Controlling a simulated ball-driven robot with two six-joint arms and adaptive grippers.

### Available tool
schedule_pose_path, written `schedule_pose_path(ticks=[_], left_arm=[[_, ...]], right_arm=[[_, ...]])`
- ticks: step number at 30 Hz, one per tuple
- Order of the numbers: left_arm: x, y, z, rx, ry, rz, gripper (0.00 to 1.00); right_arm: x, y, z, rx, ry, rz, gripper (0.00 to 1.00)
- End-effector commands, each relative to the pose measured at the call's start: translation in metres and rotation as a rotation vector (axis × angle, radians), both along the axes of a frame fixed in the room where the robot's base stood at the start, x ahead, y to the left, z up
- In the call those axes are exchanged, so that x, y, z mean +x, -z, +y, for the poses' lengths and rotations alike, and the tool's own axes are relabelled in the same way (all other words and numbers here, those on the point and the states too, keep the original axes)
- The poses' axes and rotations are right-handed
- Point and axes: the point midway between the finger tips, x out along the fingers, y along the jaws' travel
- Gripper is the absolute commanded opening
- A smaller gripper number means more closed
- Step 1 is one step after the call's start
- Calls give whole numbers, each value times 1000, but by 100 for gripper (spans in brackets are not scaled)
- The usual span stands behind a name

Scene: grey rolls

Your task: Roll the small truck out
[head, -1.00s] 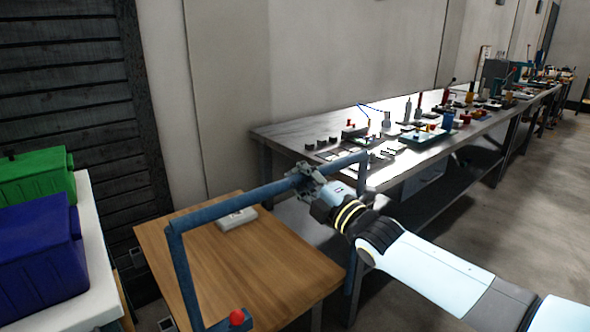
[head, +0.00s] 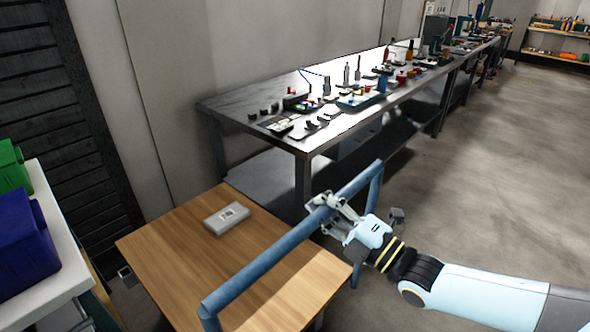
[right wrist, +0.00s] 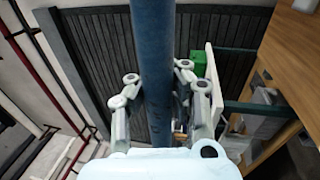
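The blue tube handle (head: 262,262) of the small truck runs slantwise across the lower middle of the head view and bends down at both ends. In the right wrist view the blue bar (right wrist: 159,110) passes between the two fingers (right wrist: 158,90), which lie close on both sides. My left gripper is not in view.
A long metal workbench (head: 240,105) with many tools lines the wall. A white surface (head: 55,280) with green and blue bins is at left. Open floor (head: 480,170) lies right.

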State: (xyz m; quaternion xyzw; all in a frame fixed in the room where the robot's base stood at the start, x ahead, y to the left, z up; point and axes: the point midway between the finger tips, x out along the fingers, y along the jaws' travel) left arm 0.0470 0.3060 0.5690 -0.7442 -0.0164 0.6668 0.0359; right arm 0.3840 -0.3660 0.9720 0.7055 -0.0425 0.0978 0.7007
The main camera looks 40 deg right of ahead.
Motion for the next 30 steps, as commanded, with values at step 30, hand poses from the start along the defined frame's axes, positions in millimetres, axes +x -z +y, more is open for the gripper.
schedule_pose_path(ticks=[30], left_arm=[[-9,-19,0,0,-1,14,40]], right_arm=[[-61,7,-5,-1,2,18,16]])
